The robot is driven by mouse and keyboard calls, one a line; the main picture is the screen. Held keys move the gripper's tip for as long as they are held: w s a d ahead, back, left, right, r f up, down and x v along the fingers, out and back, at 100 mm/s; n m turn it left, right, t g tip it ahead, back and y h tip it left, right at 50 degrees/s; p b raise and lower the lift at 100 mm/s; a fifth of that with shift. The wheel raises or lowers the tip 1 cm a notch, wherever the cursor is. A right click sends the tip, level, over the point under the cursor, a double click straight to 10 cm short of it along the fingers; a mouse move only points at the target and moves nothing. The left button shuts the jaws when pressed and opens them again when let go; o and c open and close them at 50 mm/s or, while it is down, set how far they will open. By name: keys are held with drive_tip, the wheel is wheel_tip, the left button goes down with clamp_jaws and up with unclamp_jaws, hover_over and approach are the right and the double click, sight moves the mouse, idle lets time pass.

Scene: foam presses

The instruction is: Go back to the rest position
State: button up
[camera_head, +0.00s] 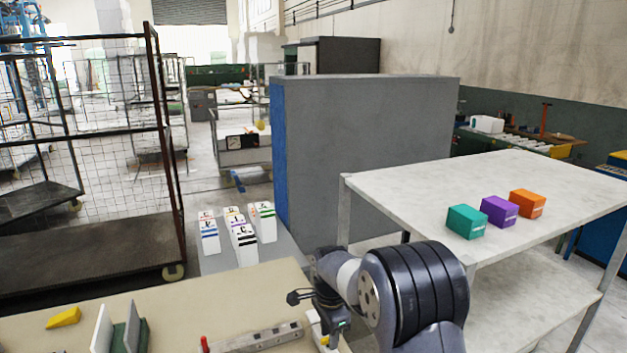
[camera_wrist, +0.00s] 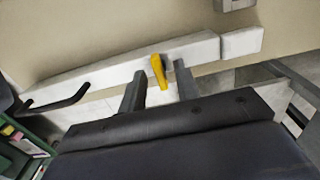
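My gripper (camera_wrist: 160,85) points down over the near worktable (camera_head: 250,285). In the wrist view its two grey fingers stand apart, with a clear gap between them. A yellow lever (camera_wrist: 159,70) shows in that gap, on a pale bar (camera_wrist: 110,75). The fingers do not appear to press on the lever; whether one touches it I cannot tell. In the head view my dark arm comes in from the lower right, and the fingertips are largely hidden.
A pale shelf table (camera_head: 410,185) at right carries teal (camera_head: 466,222), purple (camera_head: 499,211) and orange (camera_head: 527,204) boxes. Several white labelled boxes (camera_head: 240,240) stand beyond the worktable. A yellow wedge (camera_head: 63,317) lies at left. A grey cabinet (camera_head: 370,150) stands behind.

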drive_tip(key=shift+r, duration=0.1)
idle(0.5)
wheel_tip(320, 180, up, 11)
drive_tip(key=b, duration=0.1)
wheel_tip(320, 180, down, 11)
drive_tip(key=shift+s+r+p, duration=0.1)
drive_tip(key=shift+r+p, duration=0.1)
drive_tip(key=shift+p, duration=0.3)
drive_tip(key=shift+f, duration=0.25)
drive_tip(key=n+p, duration=0.1)
drive_tip(key=n, duration=0.3)
drive_tip(key=shift+n, duration=0.4)
drive_tip(key=n+p, duration=0.1)
drive_tip(key=n, duration=0.4)
drive_tip(key=shift+n, duration=0.3)
